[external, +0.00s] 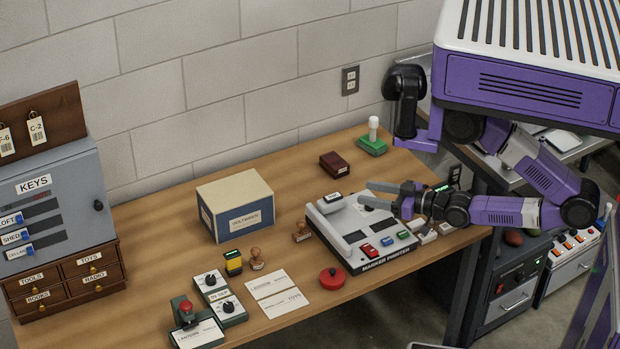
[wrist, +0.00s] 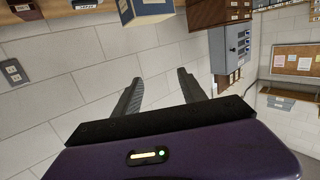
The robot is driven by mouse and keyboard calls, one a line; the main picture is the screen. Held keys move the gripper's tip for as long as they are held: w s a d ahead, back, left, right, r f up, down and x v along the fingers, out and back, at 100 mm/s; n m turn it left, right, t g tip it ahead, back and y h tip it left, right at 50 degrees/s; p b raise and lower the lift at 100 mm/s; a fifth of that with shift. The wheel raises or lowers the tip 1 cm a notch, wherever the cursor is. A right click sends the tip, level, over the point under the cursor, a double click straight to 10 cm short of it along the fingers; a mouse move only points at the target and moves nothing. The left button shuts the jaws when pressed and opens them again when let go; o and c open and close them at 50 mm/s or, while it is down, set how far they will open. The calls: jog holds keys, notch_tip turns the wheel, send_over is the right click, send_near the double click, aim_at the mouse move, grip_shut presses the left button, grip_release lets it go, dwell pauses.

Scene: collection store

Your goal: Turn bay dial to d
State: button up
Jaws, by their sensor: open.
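Two small grey-green boxes with black dials stand at the front of the wooden desk, left of centre in the external view: a rear dial (external: 210,280) and a front dial (external: 227,306). A white label lies between them, and its text is too small to read surely. I cannot tell which dial is the bay dial or what letter either points to. My gripper (external: 366,194) is open and empty above the marker printer (external: 350,221), well to the right of the dials. Its two fingers also show in the wrist view (wrist: 160,78), apart with nothing between them; no dial shows there.
A cream-and-blue box (external: 236,207) stands behind the dials. Wooden stamps (external: 257,260), a yellow-black block (external: 233,263), cards (external: 278,294), a red round knob (external: 332,278) and a red-button device (external: 190,322) surround them. A key cabinet (external: 52,205) stands at left.

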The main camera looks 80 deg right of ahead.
jog(key=w+d+f+m+g+h+p, duration=0.2)
jog(key=w+d+f+g+p, duration=0.15)
jog(key=w+d, duration=0.6)
jog(key=w+d+f+m+g+h+p, duration=0.2)
jog(key=w+d+g, duration=0.25)
jog(key=d, duration=1.05)
jog(key=s+d+f+g+y, duration=0.2)
jog(key=d+f+g, duration=0.1)
jog(key=d+g, duration=0.1)
jog(key=s+a+f+g+y, duration=0.1)
jog(key=s+a, duration=0.1)
jog(key=s+a+f+g+y, duration=0.1)
jog(key=s+a+g, duration=0.1)
jog(key=s, duration=0.1)
jog(key=s+a+f+n+g+y, duration=0.1)
jog(key=s+a+f+y, duration=0.1)
jog(key=shift+s+a+p, duration=0.25)
jog(key=shift+a+p, duration=0.05)
jog(key=shift+p, duration=0.1)
jog(key=shift+s+a+f+g, duration=0.2)
jog(key=shift+s+g, duration=0.05)
jog(key=shift+g, duration=0.05)
jog(key=shift+f, duration=0.3)
jog(key=shift+f+p, duration=0.35)
jog(key=shift+f, duration=3.15)
